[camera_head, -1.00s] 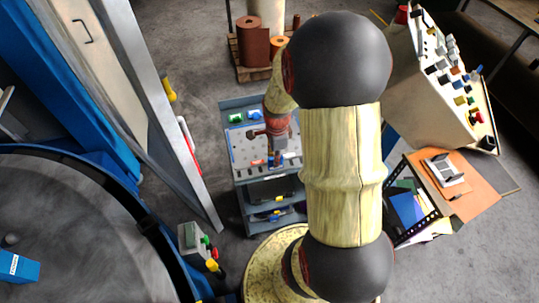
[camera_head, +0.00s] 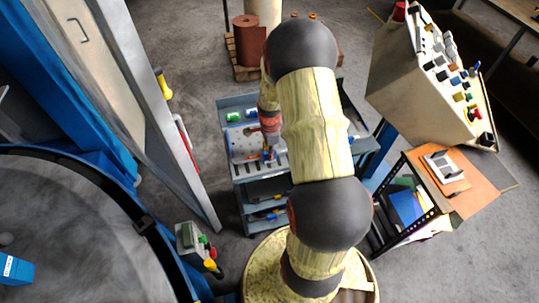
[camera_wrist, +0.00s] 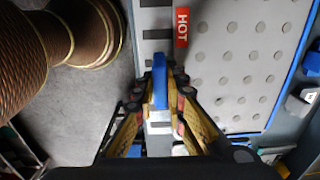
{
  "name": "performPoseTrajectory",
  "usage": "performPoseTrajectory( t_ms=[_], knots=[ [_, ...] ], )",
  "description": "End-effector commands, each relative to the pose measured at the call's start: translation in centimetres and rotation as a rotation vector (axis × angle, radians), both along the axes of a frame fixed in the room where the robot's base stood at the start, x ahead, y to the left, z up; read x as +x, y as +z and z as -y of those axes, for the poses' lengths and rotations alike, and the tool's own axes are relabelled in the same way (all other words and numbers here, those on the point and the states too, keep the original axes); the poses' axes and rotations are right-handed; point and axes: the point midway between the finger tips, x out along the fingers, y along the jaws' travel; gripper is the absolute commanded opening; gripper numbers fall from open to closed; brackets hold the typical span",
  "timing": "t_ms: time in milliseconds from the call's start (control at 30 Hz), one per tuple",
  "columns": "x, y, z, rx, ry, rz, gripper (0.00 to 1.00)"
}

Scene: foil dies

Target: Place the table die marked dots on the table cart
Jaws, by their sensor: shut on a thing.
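My gripper (camera_wrist: 160,88) is shut on a thin blue piece, seen edge-on in the wrist view, which I take to be the table die (camera_wrist: 159,78). Its marking cannot be read. In the head view my gripper (camera_head: 269,152) is over the top of the blue-grey table cart (camera_head: 236,104), with my arm hiding much of the cart's right part. The wrist view shows the cart's light perforated plate (camera_wrist: 245,60) to the right of the die, and a grey strip below it. I cannot tell whether the die touches the cart.
On the cart top are a green piece (camera_head: 234,117) and a red HOT label (camera_wrist: 182,27). Brown rolls (camera_head: 250,40) stand on a pallet behind. A beige control console (camera_head: 420,85) and an orange-topped shelf (camera_head: 470,180) stand right. A grey door panel (camera_head: 165,110) is left.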

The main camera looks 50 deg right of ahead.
Motion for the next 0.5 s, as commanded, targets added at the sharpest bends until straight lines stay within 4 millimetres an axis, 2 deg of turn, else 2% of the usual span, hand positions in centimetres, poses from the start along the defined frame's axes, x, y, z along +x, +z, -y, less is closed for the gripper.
performPoseTrajectory(
  t_ms=[100,467,500],
  knots=[
    [0.26,-0.77,0.18,-0.005,0.000,0.006,0.00],
    [0.23,-1.07,0.16,-0.005,0.000,0.005,0.00],
    [0.05,-1.28,0.03,-0.001,0.000,0.002,0.13]
  ],
)
